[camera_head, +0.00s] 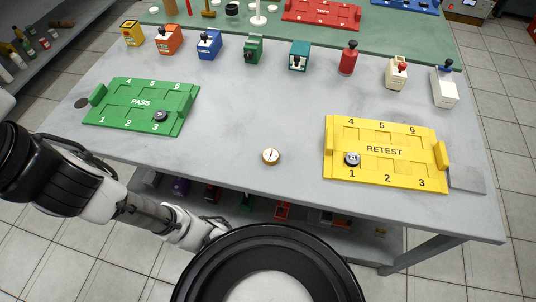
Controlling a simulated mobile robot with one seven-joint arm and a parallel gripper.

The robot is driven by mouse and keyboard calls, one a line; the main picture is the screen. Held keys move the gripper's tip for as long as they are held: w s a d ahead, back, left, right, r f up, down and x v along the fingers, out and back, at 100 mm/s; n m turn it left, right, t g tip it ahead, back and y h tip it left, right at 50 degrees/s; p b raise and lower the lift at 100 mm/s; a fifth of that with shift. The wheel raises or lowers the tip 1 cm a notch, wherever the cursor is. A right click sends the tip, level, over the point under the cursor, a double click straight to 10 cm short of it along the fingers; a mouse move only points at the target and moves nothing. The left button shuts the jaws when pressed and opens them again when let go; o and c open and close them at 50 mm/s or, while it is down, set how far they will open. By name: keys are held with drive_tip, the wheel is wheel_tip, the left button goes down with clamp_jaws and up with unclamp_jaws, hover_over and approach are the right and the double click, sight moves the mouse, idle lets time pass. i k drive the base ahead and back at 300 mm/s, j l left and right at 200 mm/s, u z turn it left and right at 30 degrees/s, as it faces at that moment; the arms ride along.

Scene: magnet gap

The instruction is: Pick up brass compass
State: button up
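The brass compass (270,156) lies on the grey table (230,120), near its front edge and between the green and yellow trays. It is small and round, with a pale face and a brass rim. Nothing touches it. My arm comes in from the left and runs low in front of the table edge. Its far end passes behind a round black part of my body at the bottom, so my gripper is not visible.
A green PASS tray (120,87) and a yellow RETEST tray (400,170) each hold a dark round piece. Several coloured blocks and bottles line the table's back. A red tray (325,10) stands beyond them. Bare table surrounds the compass. A lower shelf holds small items.

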sight(270, 156)
drive_tip(key=j+z, duration=0.25)
drive_tip(key=j, duration=0.65)
drive_tip(key=j+z, duration=0.3)
drive_tip(key=j, duration=0.55)
drive_tip(key=k, duration=0.05)
